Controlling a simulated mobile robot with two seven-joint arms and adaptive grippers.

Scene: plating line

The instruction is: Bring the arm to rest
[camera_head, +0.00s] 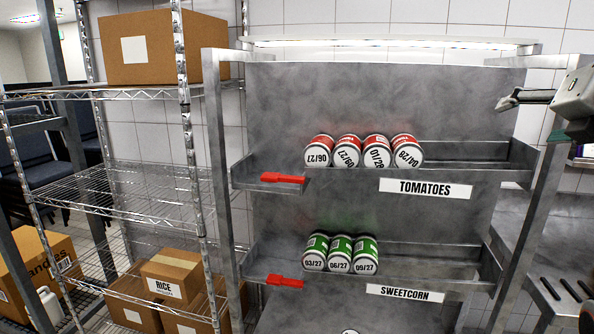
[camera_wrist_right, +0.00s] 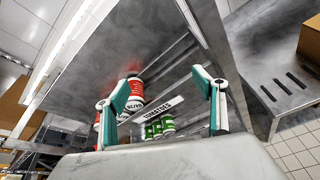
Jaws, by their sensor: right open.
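My right gripper (camera_head: 528,98) is at the right edge of the head view, in front of the rack's right post and above the tomatoes shelf's level. In the right wrist view its two teal-lined fingers (camera_wrist_right: 162,108) stand wide apart with nothing between them. It is apart from the cans. Several red-and-white cans (camera_head: 376,151) lie in a row on the upper shelf labelled TOMATOES (camera_head: 428,188). Three green-and-white cans (camera_head: 340,254) lie on the lower shelf labelled SWEETCORN (camera_head: 405,293). My left gripper is in neither view.
A red clip (camera_head: 282,179) sits at the left front of the upper shelf, and another red clip (camera_head: 284,281) on the lower one. A wire rack (camera_head: 150,205) at left carries cardboard boxes, one marked RICE (camera_head: 172,272). A slotted metal surface (camera_head: 565,288) stands at right.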

